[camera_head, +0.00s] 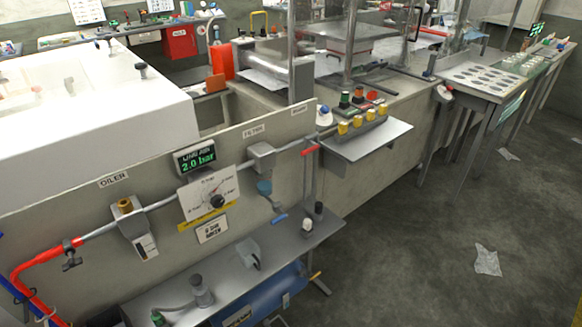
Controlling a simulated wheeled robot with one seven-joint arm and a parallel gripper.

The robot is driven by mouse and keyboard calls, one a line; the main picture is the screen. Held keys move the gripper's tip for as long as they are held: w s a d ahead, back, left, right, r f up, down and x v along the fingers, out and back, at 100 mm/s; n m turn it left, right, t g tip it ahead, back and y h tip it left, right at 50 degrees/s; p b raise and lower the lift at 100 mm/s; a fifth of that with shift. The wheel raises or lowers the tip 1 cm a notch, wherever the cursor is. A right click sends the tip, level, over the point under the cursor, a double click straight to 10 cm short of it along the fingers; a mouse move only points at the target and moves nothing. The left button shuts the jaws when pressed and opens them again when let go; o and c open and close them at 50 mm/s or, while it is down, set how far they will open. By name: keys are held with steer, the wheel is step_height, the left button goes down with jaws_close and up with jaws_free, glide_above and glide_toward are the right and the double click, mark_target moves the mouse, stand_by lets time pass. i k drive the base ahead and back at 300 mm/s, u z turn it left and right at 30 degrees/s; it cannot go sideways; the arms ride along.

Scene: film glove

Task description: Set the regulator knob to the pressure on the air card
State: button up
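The regulator knob (217,201) is a small black knob on a white dial plate (195,203) with a red mark beside it; the dial numbers are too small to read. The plate is fixed to the grey panel at left centre. A dark display (195,158) above it shows green text, "2.0 bar". A small white card (212,230) hangs below the dial under a yellow strip; its print seems to start with a 6 or 8, but I cannot read it surely. I cannot tell whether it is the air card. My gripper is not in view.
An oiler (129,217) stands left of the dial, and a filter unit (262,155) right, on a grey pipe. A red hose (40,260) runs at far left. A grey shelf (270,265) with fittings juts out below. The floor (420,260) at right is mostly clear.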

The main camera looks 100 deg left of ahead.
mark_target(217, 201)
steer(key=u, duration=3.85)
